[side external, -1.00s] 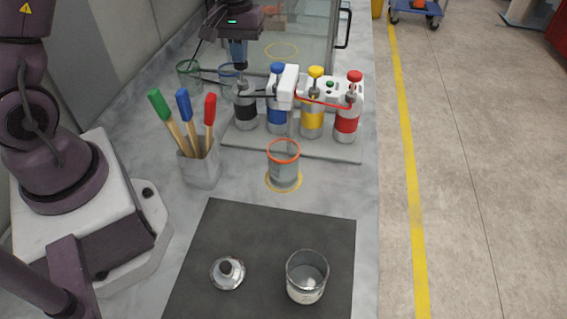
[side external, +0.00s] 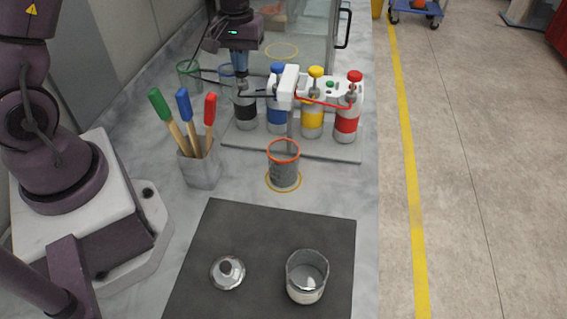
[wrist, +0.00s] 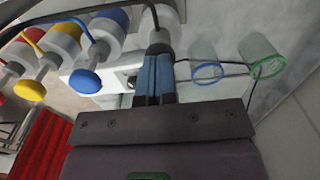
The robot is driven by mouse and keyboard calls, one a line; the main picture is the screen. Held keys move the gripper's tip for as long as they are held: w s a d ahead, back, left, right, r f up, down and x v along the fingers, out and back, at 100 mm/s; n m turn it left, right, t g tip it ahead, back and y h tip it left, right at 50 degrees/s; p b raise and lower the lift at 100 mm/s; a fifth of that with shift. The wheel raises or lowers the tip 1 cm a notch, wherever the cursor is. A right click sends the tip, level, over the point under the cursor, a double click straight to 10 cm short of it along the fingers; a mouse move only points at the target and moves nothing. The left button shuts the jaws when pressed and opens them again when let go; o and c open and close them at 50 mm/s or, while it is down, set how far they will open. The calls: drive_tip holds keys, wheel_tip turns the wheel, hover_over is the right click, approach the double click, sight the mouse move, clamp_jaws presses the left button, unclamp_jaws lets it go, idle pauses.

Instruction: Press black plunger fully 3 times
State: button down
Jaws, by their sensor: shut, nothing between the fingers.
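The black-banded pump bottle (side external: 245,116) stands at the left end of the row of pump bottles. My gripper (side external: 240,78) is upright over it, fingers shut and empty, with the tips down at the plunger top. In the wrist view the shut blue fingers (wrist: 156,70) end at the dark plunger head (wrist: 158,46), which they mostly hide. The plunger looks low, but I cannot tell whether it is at its full depth. A clear cup (side external: 284,174) with an orange rim stands in front of the dispenser, with dark grey inside.
Blue, yellow (side external: 312,118) and red (side external: 346,124) pump bottles stand to the right, near the white dispenser head (side external: 287,84). A holder (side external: 200,168) with coloured-handled brushes stands front left. A dark mat (side external: 270,225) bears a jar and lid.

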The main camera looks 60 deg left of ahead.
drive_tip(key=shift+r, duration=2.1)
drive_tip(key=shift+f, duration=2.25)
drive_tip(key=shift+r, duration=2.25)
drive_tip(key=shift+f, duration=0.1)
